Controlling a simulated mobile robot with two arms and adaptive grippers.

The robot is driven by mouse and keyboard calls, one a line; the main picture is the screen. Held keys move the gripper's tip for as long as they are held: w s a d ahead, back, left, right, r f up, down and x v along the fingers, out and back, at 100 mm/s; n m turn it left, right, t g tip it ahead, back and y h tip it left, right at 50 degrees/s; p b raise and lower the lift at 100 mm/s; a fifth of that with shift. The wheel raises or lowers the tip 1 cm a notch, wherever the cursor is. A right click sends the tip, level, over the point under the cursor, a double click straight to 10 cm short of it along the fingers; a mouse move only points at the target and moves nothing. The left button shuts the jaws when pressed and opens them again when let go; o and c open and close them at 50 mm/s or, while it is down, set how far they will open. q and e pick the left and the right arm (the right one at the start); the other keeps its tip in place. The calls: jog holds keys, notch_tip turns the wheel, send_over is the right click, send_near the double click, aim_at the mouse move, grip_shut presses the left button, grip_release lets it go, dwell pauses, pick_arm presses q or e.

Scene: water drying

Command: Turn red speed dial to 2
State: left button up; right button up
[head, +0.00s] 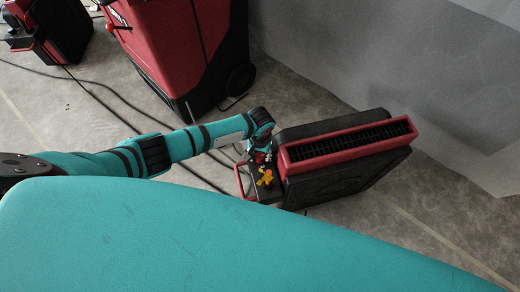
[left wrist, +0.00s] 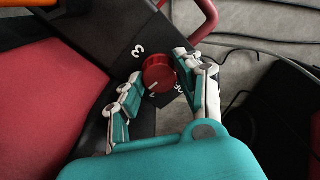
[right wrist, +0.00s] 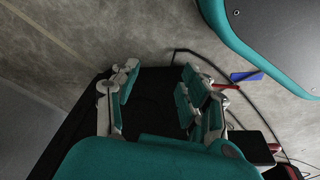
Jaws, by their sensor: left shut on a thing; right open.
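The air mover (head: 345,145), black with a red-rimmed grille, stands on the floor right of centre in the head view. My left gripper (head: 262,156) is at its left end, by the control panel. In the left wrist view the red speed dial (left wrist: 158,72) sits between the fingers of this gripper, which is shut on it. A white 3 and an "Off" label show on the black panel (left wrist: 112,52). My right gripper (right wrist: 160,90) is open and empty.
A large red and black machine (head: 185,45) stands behind my left arm, and another (head: 58,30) at the upper left. Dark cables cross the grey floor. A grey wall (head: 350,50) is behind the air mover. A blue object (right wrist: 246,76) lies at right in the right wrist view.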

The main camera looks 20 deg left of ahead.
aim_at(261, 157)
pick_arm(q)
jog(key=shift+s+d+r+m, duration=0.1)
jog(key=shift+d+m, duration=0.25)
jog(key=shift+m, duration=0.15)
pick_arm(e)
jog(key=shift+s+d+f, duration=0.1)
jog(key=shift+s+f, duration=0.25)
jog(key=shift+f, duration=0.2)
jog(key=shift+s+f, duration=0.3)
jog(key=shift+f, duration=0.2)
pick_arm(q)
jog(key=o, duration=0.9)
jog(key=shift+s, duration=0.1)
jog(key=shift+c, duration=0.2)
jog(key=shift+a, duration=0.1)
notch_tip(261, 157, up, 12)
